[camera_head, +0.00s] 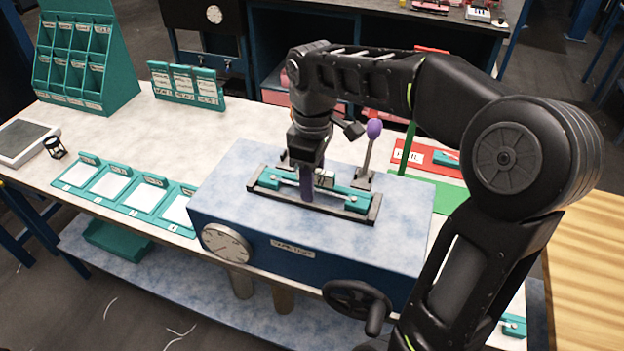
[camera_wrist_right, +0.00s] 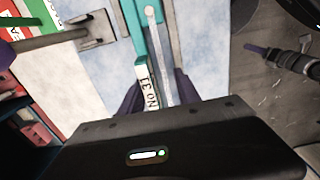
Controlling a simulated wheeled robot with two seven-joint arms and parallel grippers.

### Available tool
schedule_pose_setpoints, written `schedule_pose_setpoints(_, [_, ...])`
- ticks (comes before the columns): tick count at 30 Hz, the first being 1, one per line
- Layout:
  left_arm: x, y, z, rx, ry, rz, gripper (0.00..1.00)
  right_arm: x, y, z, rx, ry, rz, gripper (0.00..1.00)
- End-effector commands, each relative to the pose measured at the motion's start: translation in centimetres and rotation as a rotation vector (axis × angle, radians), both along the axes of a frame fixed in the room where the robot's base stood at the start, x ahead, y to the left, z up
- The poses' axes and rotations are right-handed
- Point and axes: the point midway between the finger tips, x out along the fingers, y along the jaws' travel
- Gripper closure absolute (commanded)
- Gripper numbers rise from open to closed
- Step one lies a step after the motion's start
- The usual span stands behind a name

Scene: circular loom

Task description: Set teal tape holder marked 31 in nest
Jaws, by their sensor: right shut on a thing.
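My right gripper (camera_head: 312,190) points down over the blue machine box (camera_head: 300,240), with its purple fingers closed about the middle of the teal tape holder (camera_head: 355,197). The holder lies lengthwise along the dark, rimmed nest (camera_head: 340,215) on top of the box. Its teal ends show on both sides of the gripper. I cannot tell whether it rests fully down. In the right wrist view, the holder's white label (camera_wrist_right: 148,85), reading "NO 31", sits between the fingers of the right gripper (camera_wrist_right: 158,88). My left gripper is out of view.
A lever with a purple knob (camera_head: 374,129) stands right behind the nest. A dial (camera_head: 226,243) and a handwheel (camera_head: 357,303) are on the box's front. Teal trays (camera_head: 123,193) lie to the left. A red tray (camera_head: 432,157) lies behind to the right.

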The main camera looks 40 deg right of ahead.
Motion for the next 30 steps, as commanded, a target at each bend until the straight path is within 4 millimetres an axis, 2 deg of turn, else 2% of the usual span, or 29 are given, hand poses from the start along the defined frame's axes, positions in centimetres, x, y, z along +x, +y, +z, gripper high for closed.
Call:
schedule_pose_setpoints(13, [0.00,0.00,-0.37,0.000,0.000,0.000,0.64,-0.12,0.07,-0.61,0.001,0.006,0.001,1.00])
schedule_pose_setpoints(30, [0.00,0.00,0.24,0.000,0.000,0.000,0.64,-0.06,0.05,0.09,0.001,0.003,0.001,1.00])
